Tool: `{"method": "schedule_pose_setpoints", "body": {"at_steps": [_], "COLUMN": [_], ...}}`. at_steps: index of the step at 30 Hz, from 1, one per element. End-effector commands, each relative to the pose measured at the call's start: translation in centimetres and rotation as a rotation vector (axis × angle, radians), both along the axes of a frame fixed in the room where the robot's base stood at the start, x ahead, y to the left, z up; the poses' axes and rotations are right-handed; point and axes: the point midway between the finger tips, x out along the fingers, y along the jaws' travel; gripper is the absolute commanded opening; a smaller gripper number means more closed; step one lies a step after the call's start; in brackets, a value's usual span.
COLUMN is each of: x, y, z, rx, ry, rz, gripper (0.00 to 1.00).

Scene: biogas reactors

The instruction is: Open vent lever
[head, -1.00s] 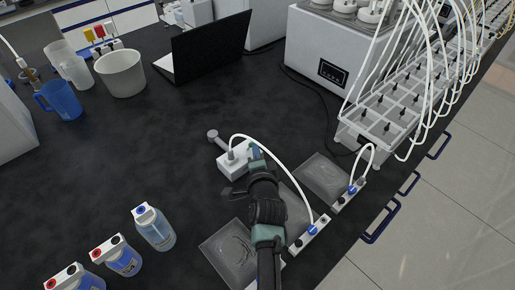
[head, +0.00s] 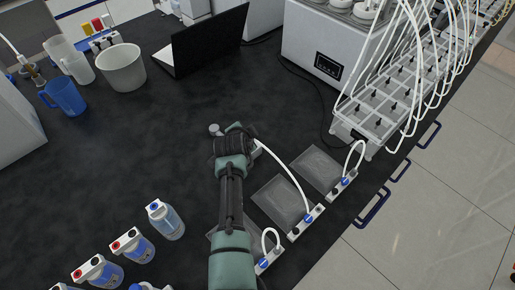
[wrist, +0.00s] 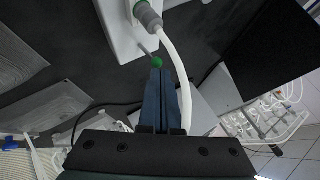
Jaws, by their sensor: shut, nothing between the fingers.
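The vent lever (wrist: 149,52) is a thin pale rod with a green ball tip, standing out from a white box (wrist: 116,28) in the wrist view. My gripper (wrist: 157,76) is shut and empty. Its dark blue fingertips are right at the green ball and look very close to it or touching; I cannot tell which. A white tube (wrist: 178,62) leaves a grey fitting on the box and passes beside the fingers. In the head view my gripper (head: 237,130) covers the white box and lever; only a grey round knob (head: 214,129) shows beside it.
Flat clear bags (head: 319,169) with white valve blocks lie to the right of my arm. Blue-liquid bottles (head: 166,220) stand at lower left. A laptop (head: 208,40), a white bucket (head: 121,67) and a tubing rack (head: 385,100) stand farther back. The left-middle bench is clear.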

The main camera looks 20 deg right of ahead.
Motion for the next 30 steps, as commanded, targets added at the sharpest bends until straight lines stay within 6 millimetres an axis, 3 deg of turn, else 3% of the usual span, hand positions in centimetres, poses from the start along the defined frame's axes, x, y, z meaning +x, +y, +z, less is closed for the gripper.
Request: {"method": "schedule_pose_setpoints", "body": {"at_steps": [3, 22, 30], "x": [0.5, 0.4, 0.4], "y": [0.1, 0.1, 0.1], "z": [-0.5, 1.5, 1.5], "rx": [0.002, 0.002, 0.002], "ry": [-0.005, -0.007, -0.007], "rz": [0.000, 0.000, 0.000], "gripper": [0.00, 0.00, 0.00]}}
